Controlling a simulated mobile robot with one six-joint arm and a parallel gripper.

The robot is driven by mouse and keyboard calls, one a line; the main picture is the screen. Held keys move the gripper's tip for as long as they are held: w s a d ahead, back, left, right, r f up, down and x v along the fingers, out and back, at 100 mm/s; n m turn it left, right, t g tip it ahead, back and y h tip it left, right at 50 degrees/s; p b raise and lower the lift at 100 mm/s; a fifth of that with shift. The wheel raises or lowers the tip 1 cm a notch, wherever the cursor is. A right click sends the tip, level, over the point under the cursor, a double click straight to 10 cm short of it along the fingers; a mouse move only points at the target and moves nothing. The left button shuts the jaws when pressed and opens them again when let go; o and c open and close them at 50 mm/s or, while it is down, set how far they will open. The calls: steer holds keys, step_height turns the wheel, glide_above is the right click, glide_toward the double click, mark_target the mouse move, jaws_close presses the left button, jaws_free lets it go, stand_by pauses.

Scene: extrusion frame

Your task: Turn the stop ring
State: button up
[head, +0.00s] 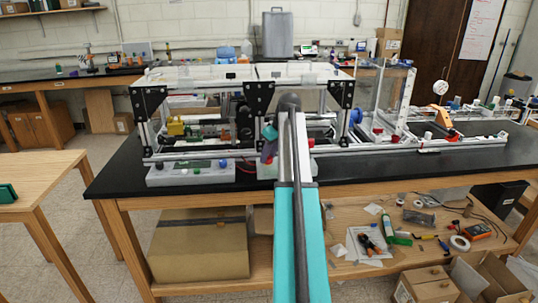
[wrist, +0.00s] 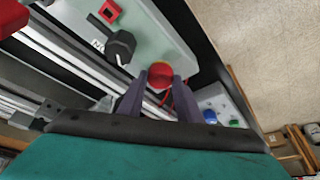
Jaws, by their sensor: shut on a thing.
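The stop ring (wrist: 160,75) shows in the wrist view as a round red piece with a yellow edge, mounted on a pale panel (wrist: 150,28). The two dark purple fingers of my gripper (wrist: 160,82) are closed on it from either side. In the head view my gripper (head: 268,143) is at the front of the extrusion frame (head: 380,147), partly behind my arm. The stop ring cannot be clearly made out there.
A black knob (wrist: 121,43) and a red square part (wrist: 110,11) sit on the same panel. A grey box with a blue button (wrist: 210,116) and a green button (wrist: 234,122) lies to the right. The frame stands on a black bench top (head: 120,172).

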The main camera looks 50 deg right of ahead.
steer(key=m, duration=0.2)
steer(key=m+h+p, duration=0.1)
steer(key=m, duration=0.1)
steer(key=m+h+p, duration=0.1)
steer(key=shift+a+r+m, duration=0.1)
steer(key=shift+a+m, duration=0.15)
steer(key=shift+m, duration=0.15)
steer(key=shift+w+m+g+h+p, duration=0.1)
steer(key=shift+m+g+h+p, duration=0.55)
steer(key=shift+m, duration=1.15)
steer(key=o, duration=1)
steer(key=shift+o, duration=0.2)
steer(key=b+v, duration=0.2)
steer(key=v, duration=1.1)
steer(key=shift+r, duration=0.3)
steer(key=shift+a+f, duration=0.1)
